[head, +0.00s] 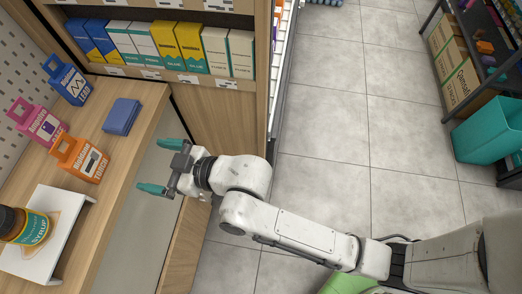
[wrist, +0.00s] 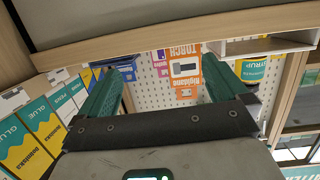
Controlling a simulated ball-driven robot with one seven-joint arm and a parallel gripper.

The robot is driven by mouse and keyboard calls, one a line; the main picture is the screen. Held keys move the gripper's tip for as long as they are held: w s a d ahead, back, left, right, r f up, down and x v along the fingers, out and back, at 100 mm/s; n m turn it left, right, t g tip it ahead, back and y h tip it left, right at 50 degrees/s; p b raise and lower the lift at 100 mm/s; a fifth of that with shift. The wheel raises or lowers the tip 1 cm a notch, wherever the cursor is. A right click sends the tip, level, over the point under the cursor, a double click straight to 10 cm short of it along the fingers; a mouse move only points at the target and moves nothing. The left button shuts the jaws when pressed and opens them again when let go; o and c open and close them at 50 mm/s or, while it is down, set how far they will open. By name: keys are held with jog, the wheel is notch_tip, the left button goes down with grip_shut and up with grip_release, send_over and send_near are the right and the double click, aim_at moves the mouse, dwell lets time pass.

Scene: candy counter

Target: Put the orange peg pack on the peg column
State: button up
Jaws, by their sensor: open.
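The orange peg pack (head: 80,160), with a hang-hole tab on top, is at the left of the head view, over the wooden counter. It also shows in the wrist view (wrist: 184,71), inverted, between my finger silhouettes and beyond them. My gripper (head: 160,165) is open and empty, to the right of the pack and apart from it. The pegboard (wrist: 155,95) is behind the pack. A magenta pack (head: 38,120) and a blue pack (head: 68,82) are beside it. No peg column can be made out clearly; whether the packs hang or stand cannot be told.
A white stand (head: 75,215) with a syrup bottle (head: 32,228) is at the lower left. A flat blue object (head: 121,116) lies on the counter (head: 113,175). A shelf of boxes (head: 170,75) is behind my gripper. A teal bin (head: 485,130) stands far right; the floor between is clear.

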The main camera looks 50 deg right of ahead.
jog(key=s+d+f+m+g+h, duration=0.2)
jog(key=s+d+f+g+h, duration=0.1)
jog(key=s+d+f, duration=0.4)
jog(key=s+d+f+m+g+h, duration=0.2)
jog(key=s+d+f+g+h, duration=0.15)
jog(key=d, duration=0.65)
jog(key=s+d+f+m+g+h, duration=0.1)
jog(key=s+d+g, duration=0.2)
jog(key=s, duration=0.4)
jog(key=s+d+f+m+g, duration=0.1)
jog(key=s+d+g, duration=0.2)
jog(key=s, duration=0.4)
jog(key=shift+s+d+m+h, duration=0.25)
jog(key=shift+d+m+h, duration=0.05)
jog(key=shift+d+h, duration=0.1)
jog(key=shift+c, duration=0.4)
